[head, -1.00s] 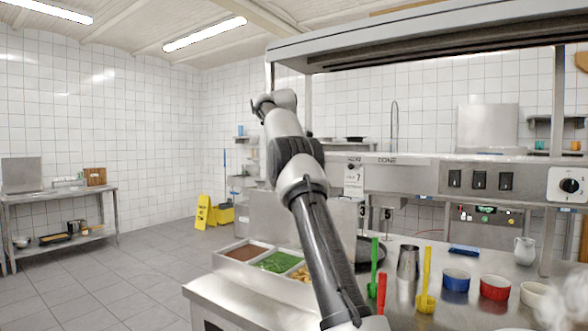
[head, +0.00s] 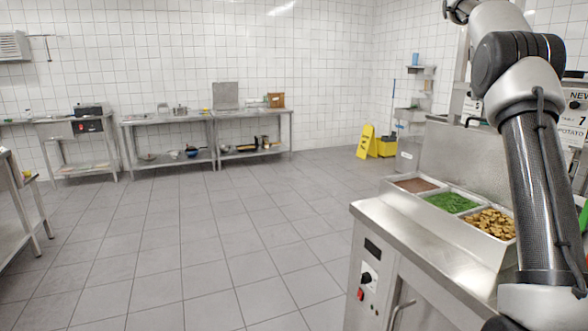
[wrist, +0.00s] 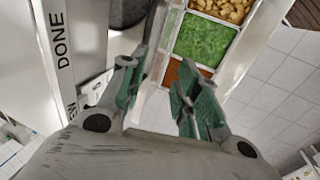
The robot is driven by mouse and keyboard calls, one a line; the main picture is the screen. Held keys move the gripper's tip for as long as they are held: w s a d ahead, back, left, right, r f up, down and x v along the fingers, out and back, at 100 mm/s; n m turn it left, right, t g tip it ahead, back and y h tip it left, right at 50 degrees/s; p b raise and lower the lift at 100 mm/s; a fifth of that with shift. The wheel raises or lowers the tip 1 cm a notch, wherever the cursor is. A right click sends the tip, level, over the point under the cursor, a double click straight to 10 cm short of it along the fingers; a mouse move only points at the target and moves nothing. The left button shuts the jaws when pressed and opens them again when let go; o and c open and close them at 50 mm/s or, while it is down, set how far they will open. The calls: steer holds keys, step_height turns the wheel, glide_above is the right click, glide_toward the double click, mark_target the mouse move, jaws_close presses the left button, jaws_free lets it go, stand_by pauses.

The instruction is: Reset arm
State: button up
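My gripper (wrist: 160,92) shows in the wrist view with its two green-padded fingers spread apart and nothing between them. It is above the steel counter (head: 400,222), near the food trays. My arm rises along the right side of the head view, and the gripper itself is out of that picture.
Food trays sit in the counter: brown (head: 416,184), green (head: 452,202) and golden pieces (head: 492,222). A yellow wet-floor sign (head: 366,142) stands at the back. Steel tables (head: 250,115) line the far wall. The tiled floor (head: 230,230) is clear in the middle.

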steer(key=s+a+m+t+y, duration=0.1)
steer(key=s+a+m+t, duration=0.1)
steer(key=s+a, duration=1.45)
steer(key=s+a+f+m, duration=0.1)
steer(key=s+a+f, duration=0.2)
steer(key=s+f, duration=0.7)
steer(key=s+a+f+t+y, duration=0.1)
steer(key=s+a+f, duration=0.2)
steer(key=s+f, duration=0.7)
steer(key=s, duration=0.3)
steer(key=shift+a+m+y, duration=0.3)
steer(key=shift+a+m, duration=0.05)
steer(key=shift+m, duration=0.05)
